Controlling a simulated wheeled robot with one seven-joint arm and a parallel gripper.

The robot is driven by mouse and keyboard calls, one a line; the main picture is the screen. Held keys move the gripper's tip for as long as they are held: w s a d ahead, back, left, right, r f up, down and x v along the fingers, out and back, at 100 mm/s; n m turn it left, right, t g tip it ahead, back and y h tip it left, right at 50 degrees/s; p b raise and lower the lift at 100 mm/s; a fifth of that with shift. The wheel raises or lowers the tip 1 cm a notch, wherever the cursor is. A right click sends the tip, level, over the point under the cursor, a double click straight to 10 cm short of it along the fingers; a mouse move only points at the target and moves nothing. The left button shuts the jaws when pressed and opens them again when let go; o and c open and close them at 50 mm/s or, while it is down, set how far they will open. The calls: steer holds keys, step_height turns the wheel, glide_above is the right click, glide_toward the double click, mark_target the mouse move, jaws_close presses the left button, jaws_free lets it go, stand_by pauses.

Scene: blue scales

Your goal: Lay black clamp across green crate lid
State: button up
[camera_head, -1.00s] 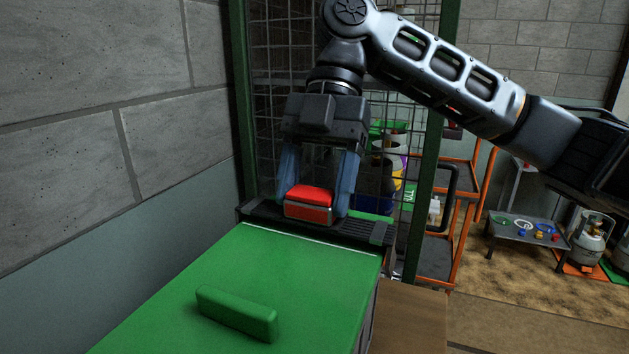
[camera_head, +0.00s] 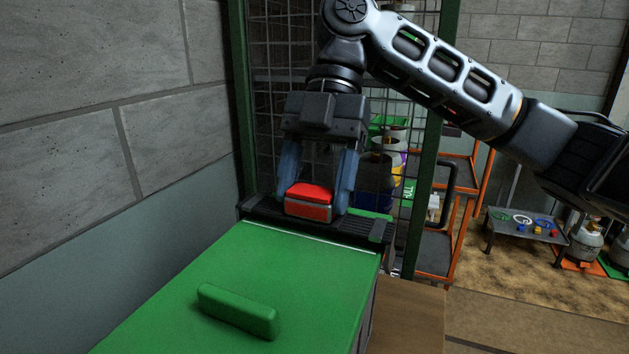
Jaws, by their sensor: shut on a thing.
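The green crate lid (camera_head: 230,265) fills the lower middle of the view, with a raised green handle bar (camera_head: 238,310) on top. The black clamp (camera_head: 345,228) is a long, ribbed dark bar with a red block (camera_head: 309,203) at its middle. It lies crosswise at the lid's far edge; I cannot tell whether it rests on something there. My gripper (camera_head: 318,196) points down from above, its two bluish fingers shut on the red block from left and right. The far side of the bar is partly hidden by the block and fingers.
A grey block wall (camera_head: 90,130) runs close along the left. A green-framed wire mesh (camera_head: 275,80) stands behind the clamp. To the right are an orange-framed cart (camera_head: 470,205) and a low table (camera_head: 520,228) with small coloured items. The near lid around the handle is clear.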

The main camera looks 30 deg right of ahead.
steer(key=shift+f, duration=0.4)
stand_by(1.3)
steer(key=o, duration=1.2)
steer(key=shift+p, duration=0.3)
steer(key=shift+r+p, duration=3.45)
steer(key=shift+r, duration=0.5)
